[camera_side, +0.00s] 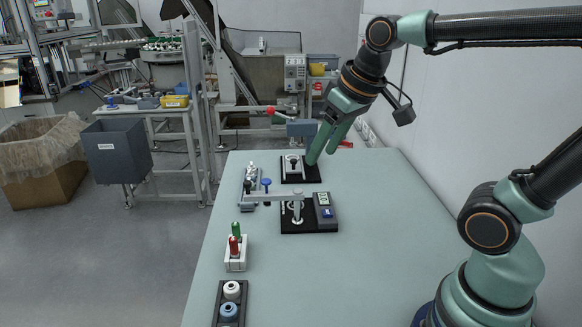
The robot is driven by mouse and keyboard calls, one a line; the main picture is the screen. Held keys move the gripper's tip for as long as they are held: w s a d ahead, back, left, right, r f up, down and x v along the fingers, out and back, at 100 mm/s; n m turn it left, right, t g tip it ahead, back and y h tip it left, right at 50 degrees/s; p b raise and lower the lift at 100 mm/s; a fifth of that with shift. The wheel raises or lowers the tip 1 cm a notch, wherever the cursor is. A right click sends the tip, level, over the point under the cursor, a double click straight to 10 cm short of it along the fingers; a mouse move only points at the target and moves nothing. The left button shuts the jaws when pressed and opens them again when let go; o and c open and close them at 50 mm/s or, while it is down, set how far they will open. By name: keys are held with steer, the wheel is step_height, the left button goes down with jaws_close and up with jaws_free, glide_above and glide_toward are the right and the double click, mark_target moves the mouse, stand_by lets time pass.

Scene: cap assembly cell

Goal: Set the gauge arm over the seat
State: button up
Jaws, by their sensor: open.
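The gauge arm (275,196) is a pale grey horizontal bar at mid-table. It reaches left from near an upright post (297,213) on a black base (290,228), and a blue knob (267,182) shows just above it. I cannot tell which part is the seat. My gripper (320,158) has green fingers, open and apart, just right of the silver fixture and behind the gauge arm. Nothing shows between the fingers.
A grey rack with small metal parts (246,202) lies at the table's left edge. A white holder (236,263) with red and green handles and a dark tray (219,318) of round caps stand nearer. The table's right side (400,225) is clear.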

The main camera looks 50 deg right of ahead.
steer(key=w+r+g, duration=0.2)
steer(key=w+r, duration=0.2)
steer(key=w, duration=0.7)
steer(key=m+g, duration=0.1)
steer(key=g, duration=0.2)
glide_above(247, 182)
step_height(247, 182, down, 6)
steer(key=f, duration=0.1)
step_height(247, 182, down, 12)
steer(key=shift+r, duration=0.25)
jaws_close()
steer(key=shift+r, duration=0.1)
stand_by(0.4)
